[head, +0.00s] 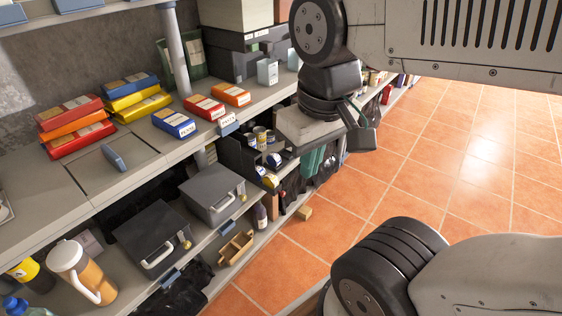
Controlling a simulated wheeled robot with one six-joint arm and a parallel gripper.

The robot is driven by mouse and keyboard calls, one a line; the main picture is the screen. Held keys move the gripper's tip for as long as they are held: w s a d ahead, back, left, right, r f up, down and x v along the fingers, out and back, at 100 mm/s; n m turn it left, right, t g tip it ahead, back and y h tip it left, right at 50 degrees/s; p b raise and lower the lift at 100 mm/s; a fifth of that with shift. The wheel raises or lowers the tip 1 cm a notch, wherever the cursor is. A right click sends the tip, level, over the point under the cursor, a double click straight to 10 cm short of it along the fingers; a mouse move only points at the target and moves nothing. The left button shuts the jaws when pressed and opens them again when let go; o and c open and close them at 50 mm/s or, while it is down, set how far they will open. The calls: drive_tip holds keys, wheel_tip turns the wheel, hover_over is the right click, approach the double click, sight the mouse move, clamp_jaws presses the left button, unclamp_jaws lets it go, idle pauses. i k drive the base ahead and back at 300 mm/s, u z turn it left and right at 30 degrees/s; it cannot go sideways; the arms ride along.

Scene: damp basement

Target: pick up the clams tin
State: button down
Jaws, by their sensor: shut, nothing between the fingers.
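Several small tins (261,137) stand in a dark holder on the lower shelf, left of my gripper. More round tins with blue and yellow labels lie just below them. Their labels are too small to read, so I cannot tell which one is the clams tin. My gripper (362,127) is at the end of the arm in the upper middle, in front of the shelving and to the right of the tins. It is shut and empty. My arm and gripper hide part of the shelves behind them.
Coloured boxes (172,123) lie on the upper shelf. Two grey lidded cases (152,239) and a jug (82,272) stand lower. A wooden carrier (236,248) is on the bottom shelf. A small wooden block (304,213) sits near its edge. The tiled floor (420,170) at right is clear.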

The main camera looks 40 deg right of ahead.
sight(272, 181)
drive_tip(key=z, duration=0.45)
drive_tip(key=k, duration=0.55)
drive_tip(key=z, duration=0.85)
drive_tip(key=i, duration=1.45)
drive_tip(key=u, duration=0.7)
